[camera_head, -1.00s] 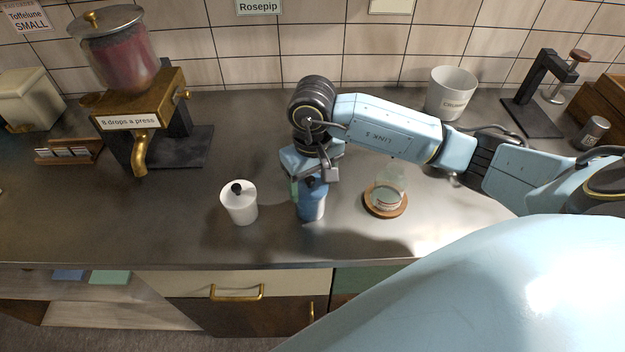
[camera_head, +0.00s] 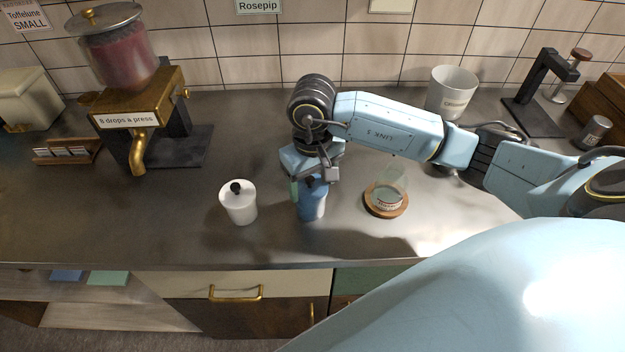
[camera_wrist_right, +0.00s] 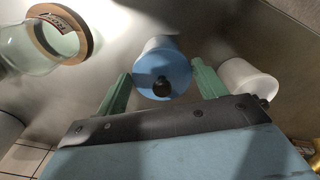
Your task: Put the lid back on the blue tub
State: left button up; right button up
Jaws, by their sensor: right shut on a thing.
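The blue tub (camera_head: 312,207) stands upright on the counter, below my right gripper (camera_head: 311,184). Its blue lid (camera_wrist_right: 161,72), with a black knob, is at the tub's top in the right wrist view. The green fingers of my right gripper (camera_wrist_right: 162,80) are on either side of the lid, and the gripper is shut on it. The lid looks level and in line with the tub; I cannot tell whether it is fully seated. The gripper partly hides the lid in the head view. My left gripper is not in view.
A white tub (camera_head: 238,206) with a black knob stands close left. A dispenser (camera_head: 130,118) is at the back left, a white bucket (camera_head: 451,92) behind. The front counter is clear.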

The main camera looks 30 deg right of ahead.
jog(key=shift+b, duration=0.4)
dwell(0.5)
jog(key=o, duration=1)
jog(key=shift+o, duration=0.6)
jog(key=shift+r+p, duration=1.6)
jog(key=shift+r, duration=1.9)
grip_shut()
